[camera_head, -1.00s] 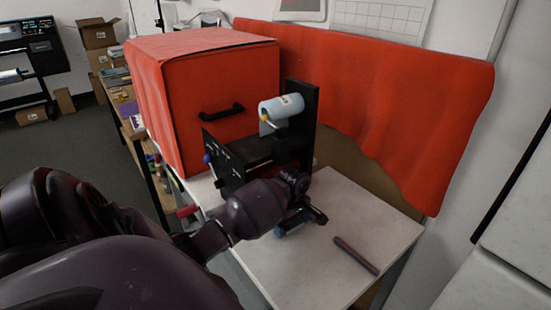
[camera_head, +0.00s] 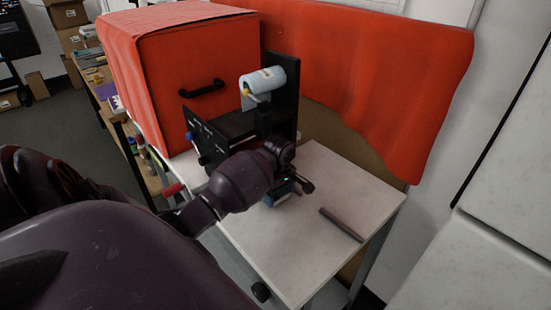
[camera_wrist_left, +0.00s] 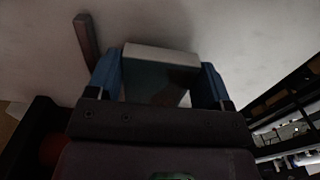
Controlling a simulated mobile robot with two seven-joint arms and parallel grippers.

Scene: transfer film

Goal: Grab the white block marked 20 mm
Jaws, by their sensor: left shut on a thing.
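A pale block (camera_wrist_left: 160,52) sits between the two blue fingers of my left gripper (camera_wrist_left: 160,80) in the left wrist view. The fingers are shut on its two sides. No marking on it can be read. In the head view my left gripper (camera_head: 283,191) is low over the white table, in front of the black machine, and the block is mostly hidden by the hand. I cannot tell whether the block touches the table. My right gripper is not in view.
The white table (camera_head: 275,255) is clear at the front. A dark bar (camera_head: 341,224) lies on it, right of my gripper. The black machine (camera_head: 284,100) with a white roll (camera_head: 270,79) stands behind the hand. A red covered box (camera_head: 160,100) is at back left, a red curtain (camera_head: 370,75) behind.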

